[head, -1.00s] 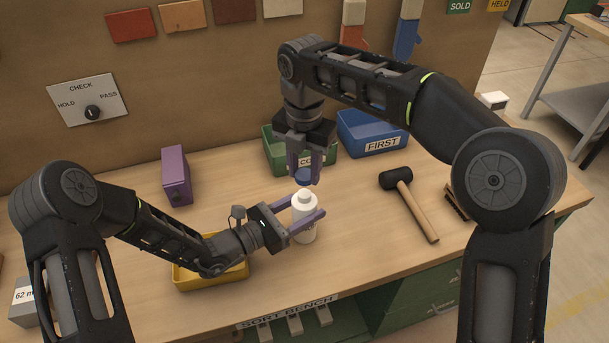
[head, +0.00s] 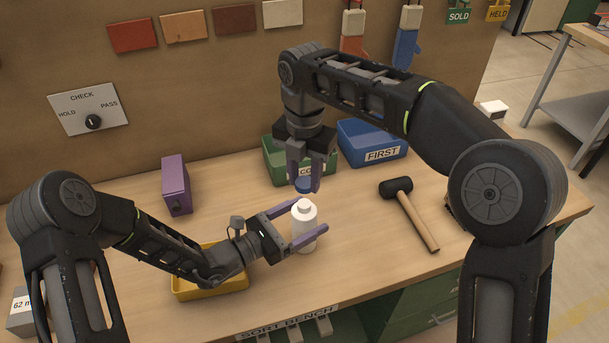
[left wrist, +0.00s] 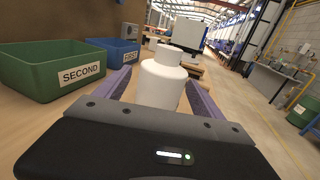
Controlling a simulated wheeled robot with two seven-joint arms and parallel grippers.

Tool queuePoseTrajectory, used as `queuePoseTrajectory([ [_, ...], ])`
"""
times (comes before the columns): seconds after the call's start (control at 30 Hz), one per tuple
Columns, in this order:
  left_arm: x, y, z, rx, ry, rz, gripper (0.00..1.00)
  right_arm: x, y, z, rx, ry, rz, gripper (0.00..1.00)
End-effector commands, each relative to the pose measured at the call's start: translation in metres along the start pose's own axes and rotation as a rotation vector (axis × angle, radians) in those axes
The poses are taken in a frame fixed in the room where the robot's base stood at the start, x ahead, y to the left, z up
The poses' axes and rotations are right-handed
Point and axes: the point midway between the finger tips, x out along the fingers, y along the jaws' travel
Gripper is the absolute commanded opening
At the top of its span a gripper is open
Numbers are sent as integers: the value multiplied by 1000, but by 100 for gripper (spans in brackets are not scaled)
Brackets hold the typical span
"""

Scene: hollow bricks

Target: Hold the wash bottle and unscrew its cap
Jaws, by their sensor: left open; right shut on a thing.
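The white wash bottle (head: 305,228) stands upright on the bench, its neck bare on top. It also shows in the left wrist view (left wrist: 161,85). My left gripper (head: 309,217) is open, with one purple finger on each side of the bottle; the left wrist view shows gaps between fingers and bottle. My right gripper (head: 305,187) points down above and slightly behind the bottle. It is shut on the blue cap (head: 304,184), which is clear of the bottle. The cap is partly hidden by the fingers.
A green bin (head: 279,171) and a blue bin (head: 362,160) stand behind the bottle. A hammer (head: 413,218) lies to the right. A yellow tray (head: 206,292) is at the front left, a purple box (head: 176,186) behind it. The bench between bottle and hammer is clear.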

Motion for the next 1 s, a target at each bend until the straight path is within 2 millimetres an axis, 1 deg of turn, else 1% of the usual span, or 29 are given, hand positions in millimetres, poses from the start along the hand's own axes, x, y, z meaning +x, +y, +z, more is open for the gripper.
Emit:
queuePoseTrajectory([
  [0.17, -19, 2, -2, 1, 2, 4, 79, 6, 0, 0, 0, 0, 0, 0],
  [0.27, -37, 2, -3, 0, 1, 5, 79, 10, 0, 0, 0, 0, 0, 0],
  [0.5, -87, 2, -2, 1, 2, 5, 79, 21, 0, 0, 0, 0, 0, 0],
  [0.6, -103, 1, -2, 2, 1, 3, 79, 24, 0, 0, 0, 0, 0, 0],
  [0.7, -113, 1, -1, 0, 1, 2, 79, 25, 0, 0, 0, 0, 0, 0],
  [0.77, -116, 0, -1, 0, 0, 2, 79, 25, 0, 0, 0, 0, 0, 0],
  [1.0, -118, 0, 0, -1, 0, 0, 79, 25, 0, 0, 0, 0, 0, 0],
])
